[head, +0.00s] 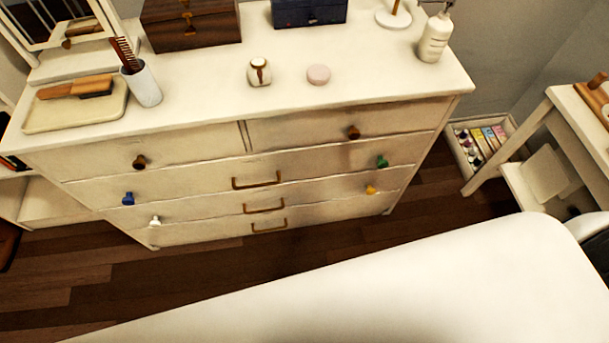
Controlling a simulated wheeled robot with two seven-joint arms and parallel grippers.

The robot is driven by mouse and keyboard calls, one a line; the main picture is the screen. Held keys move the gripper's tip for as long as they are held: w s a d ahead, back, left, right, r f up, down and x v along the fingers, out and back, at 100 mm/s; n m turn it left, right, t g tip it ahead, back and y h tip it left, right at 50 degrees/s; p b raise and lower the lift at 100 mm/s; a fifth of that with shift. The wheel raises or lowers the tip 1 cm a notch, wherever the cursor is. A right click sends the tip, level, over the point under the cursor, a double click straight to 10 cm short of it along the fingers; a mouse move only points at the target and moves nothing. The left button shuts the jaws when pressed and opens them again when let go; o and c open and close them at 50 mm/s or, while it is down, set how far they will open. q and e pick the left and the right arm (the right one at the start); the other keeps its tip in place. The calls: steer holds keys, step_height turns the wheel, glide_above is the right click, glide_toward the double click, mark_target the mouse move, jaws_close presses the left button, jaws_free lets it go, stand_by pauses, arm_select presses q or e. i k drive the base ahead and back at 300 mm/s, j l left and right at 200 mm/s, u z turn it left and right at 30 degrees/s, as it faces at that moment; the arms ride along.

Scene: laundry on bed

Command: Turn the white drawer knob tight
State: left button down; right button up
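The white drawer knob (155,221) is on the left side of a lower drawer front of the cream dresser (200,204). It stands out from the drawer front; whether it is loose or tight I cannot tell. A blue knob (128,199) is above and left of it. A green knob (383,161) and a yellow knob (371,190) are on the right side of the drawers. Brown knobs (139,162) are on the top drawers. Neither of my grippers shows in the head view.
A white rounded surface (400,285) fills the foreground, with a strip of dark wood floor (240,255) between it and the dresser. A tray (75,112), cup (142,84), boxes and a pump bottle (435,38) stand on the dresser top. A small table (565,110) is at right.

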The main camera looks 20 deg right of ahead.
mark_target(155, 223)
steer(key=k+z, duration=0.1)
steer(key=z, duration=0.15)
steer(key=u, duration=1.3)
steer(key=i+j+z, duration=0.1)
steer(key=i+j, duration=0.15)
steer(key=j, duration=0.3)
steer(key=i+j+z, duration=0.15)
steer(key=j, duration=0.1)
